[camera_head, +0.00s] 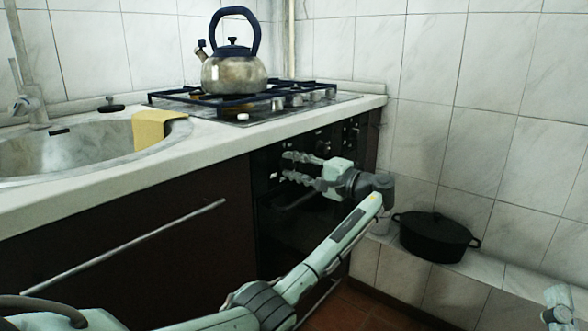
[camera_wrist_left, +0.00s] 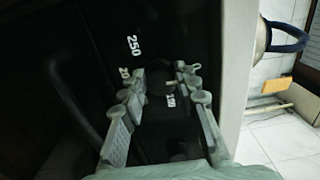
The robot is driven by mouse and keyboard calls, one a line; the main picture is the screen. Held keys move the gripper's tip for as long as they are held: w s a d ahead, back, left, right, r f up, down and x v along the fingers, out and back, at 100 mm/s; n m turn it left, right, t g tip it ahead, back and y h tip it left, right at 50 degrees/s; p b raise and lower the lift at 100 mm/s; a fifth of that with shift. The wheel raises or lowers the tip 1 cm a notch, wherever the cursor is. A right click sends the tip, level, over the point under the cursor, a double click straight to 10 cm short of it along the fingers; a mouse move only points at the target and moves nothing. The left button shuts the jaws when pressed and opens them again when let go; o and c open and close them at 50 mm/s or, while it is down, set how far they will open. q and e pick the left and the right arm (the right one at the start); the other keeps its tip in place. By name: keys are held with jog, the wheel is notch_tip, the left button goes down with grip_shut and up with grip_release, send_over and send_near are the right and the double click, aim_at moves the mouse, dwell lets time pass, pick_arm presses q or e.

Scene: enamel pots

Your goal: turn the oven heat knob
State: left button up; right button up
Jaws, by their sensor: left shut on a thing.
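The oven (camera_head: 285,228) has a black front under the counter. In the head view my left gripper (camera_head: 286,167) reaches its control panel from the right, fingers pointing left. In the left wrist view the dark heat knob (camera_wrist_left: 157,82) sits between the fingertips of my left gripper (camera_wrist_left: 160,87), with white numbers such as 250 and 150 around it. The fingers are shut on the knob. The knob blends into the black panel, so its exact angle is hard to read. Part of my right arm shows at the lower right corner of the head view; its fingers are unclear.
A kettle (camera_head: 234,72) stands on the gas hob (camera_head: 335,98) above the oven. A yellow cloth (camera_head: 158,130) hangs over the edge of the sink (camera_head: 75,150). A black pot (camera_head: 434,236) sits on a tiled ledge at the right. More knobs line the panel.

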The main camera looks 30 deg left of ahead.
dwell(0.3)
pick_arm(q)
jog(key=o, duration=1.1)
jog(key=d, duration=0.8)
jog(key=s+d, duration=0.1)
jog(key=d, duration=0.3)
